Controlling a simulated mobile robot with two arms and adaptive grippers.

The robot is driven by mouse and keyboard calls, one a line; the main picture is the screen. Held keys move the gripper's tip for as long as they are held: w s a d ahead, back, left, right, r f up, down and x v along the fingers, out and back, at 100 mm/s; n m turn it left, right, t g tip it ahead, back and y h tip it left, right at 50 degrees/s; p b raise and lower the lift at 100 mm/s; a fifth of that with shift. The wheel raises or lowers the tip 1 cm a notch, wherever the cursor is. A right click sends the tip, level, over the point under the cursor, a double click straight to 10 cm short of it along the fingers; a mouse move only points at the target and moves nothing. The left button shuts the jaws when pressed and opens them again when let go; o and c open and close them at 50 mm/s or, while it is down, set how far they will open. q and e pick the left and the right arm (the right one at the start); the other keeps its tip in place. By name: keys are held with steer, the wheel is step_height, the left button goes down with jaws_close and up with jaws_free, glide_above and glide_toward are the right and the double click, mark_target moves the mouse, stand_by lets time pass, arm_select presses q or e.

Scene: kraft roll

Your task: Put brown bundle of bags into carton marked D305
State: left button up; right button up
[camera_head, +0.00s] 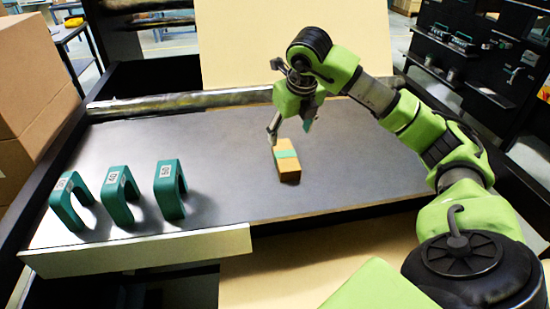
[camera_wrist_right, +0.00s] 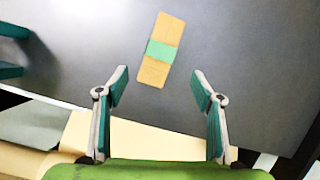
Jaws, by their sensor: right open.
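The brown bundle of bags (camera_head: 288,172) lies on the grey table with a light green band around its middle. It also shows in the right wrist view (camera_wrist_right: 172,30), ahead of the fingertips. My right gripper (camera_head: 291,129) is open and empty, just above and behind the bundle in the head view. In the right wrist view its fingers (camera_wrist_right: 160,88) are spread apart, and the bundle lies beyond the gap between them. My left gripper is not in view. No marking D305 can be read in either view.
Three teal U-shaped pieces with white labels (camera_head: 118,198) stand on the left of the grey table (camera_head: 230,195). A roll (camera_head: 180,102) lies along the back edge. Large brown cartons (camera_head: 35,80) stand at the far left. The table around the bundle is clear.

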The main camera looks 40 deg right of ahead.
mark_target(285, 154)
steer(key=w+f+m, duration=0.1)
steer(key=f, duration=0.1)
steer(key=w+d+f+m+p, duration=0.1)
steer(key=f, duration=0.2)
steer(key=f+m, duration=0.1)
steer(key=f, duration=0.1)
steer(key=shift+w+d+f+p, duration=0.2)
steer(key=shift+w+d+p, duration=0.15)
steer(key=shift+w+p, duration=0.05)
steer(key=p+x, duration=0.2)
steer(key=x, duration=0.2)
steer(key=shift+w+f, duration=0.1)
steer(key=shift+f, duration=0.3)
steer(key=shift+w+d+f, duration=0.1)
steer(key=shift+f, duration=0.2)
steer(key=c, duration=1.3)
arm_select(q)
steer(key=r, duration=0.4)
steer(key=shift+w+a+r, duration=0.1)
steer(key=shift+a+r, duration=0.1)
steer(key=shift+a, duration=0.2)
arm_select(e)
steer(key=shift+c, duration=0.6)
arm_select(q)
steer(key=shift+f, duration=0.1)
arm_select(e)
steer(key=shift+r, duration=0.15)
